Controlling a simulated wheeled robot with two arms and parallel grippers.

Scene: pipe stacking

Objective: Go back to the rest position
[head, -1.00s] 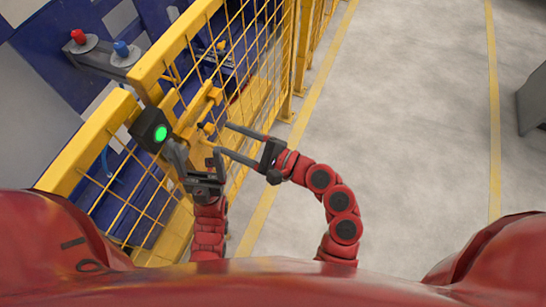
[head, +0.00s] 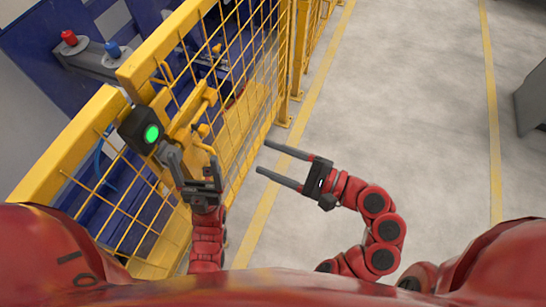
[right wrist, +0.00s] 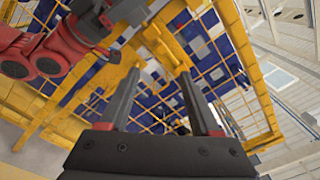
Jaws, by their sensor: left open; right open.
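My left gripper (head: 190,165) is open beside the yellow mesh fence (head: 243,110), close to the black box with a lit green button (head: 151,133). I cannot tell whether a finger touches the box or the fence. My right gripper (head: 263,158) is open and empty over the grey floor, its fingers pointing left toward the fence. In the right wrist view my right gripper's two fingers (right wrist: 158,95) stand apart with nothing between them, and the fence shows beyond.
A grey bracket with a red knob (head: 69,38) and a blue knob (head: 112,48) stands behind the fence. Yellow lines (head: 494,130) mark the floor. The floor (head: 420,110) to the right is clear up to a grey cabinet (head: 532,100) at the right edge.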

